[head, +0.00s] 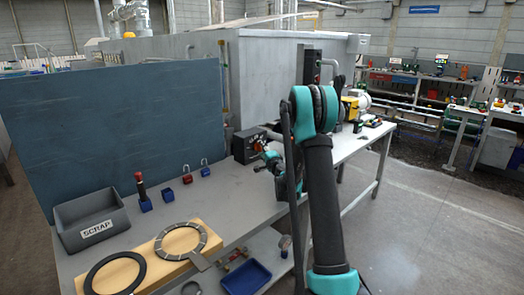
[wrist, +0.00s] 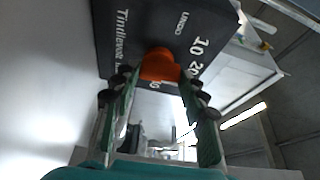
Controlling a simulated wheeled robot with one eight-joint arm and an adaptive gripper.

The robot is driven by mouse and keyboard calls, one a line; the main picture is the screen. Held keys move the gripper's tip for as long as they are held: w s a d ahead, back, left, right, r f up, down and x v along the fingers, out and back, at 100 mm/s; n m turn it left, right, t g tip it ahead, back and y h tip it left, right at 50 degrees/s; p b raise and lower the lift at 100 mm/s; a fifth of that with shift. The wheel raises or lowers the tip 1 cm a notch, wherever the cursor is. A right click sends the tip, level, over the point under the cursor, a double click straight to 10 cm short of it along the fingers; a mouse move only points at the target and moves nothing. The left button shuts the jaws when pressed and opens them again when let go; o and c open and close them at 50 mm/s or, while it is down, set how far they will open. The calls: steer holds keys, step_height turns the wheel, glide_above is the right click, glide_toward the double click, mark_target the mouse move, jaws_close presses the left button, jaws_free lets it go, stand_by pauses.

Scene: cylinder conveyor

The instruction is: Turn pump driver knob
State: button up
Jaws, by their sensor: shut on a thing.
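The pump driver is a black box (head: 246,146) with white lettering, standing on the grey bench in the head view. In the wrist view its dark face (wrist: 130,30) fills the top, with white numbers around an orange knob (wrist: 158,63). My gripper (head: 264,163) is at the front of the box in the head view, and my arm hides part of the area to its right. In the wrist view the two fingers of my gripper (wrist: 157,84) stand on either side of the knob and are shut on it. The knob's pointer position is not clear.
A yellow machine (head: 350,108) stands behind my arm.

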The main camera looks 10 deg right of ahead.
steer(key=shift+n, duration=0.6)
steer(key=shift+s+f, duration=0.1)
steer(key=o, duration=1.2)
steer(key=shift+c, duration=0.2)
steer(key=v, duration=1.2)
steer(key=shift+f, duration=0.25)
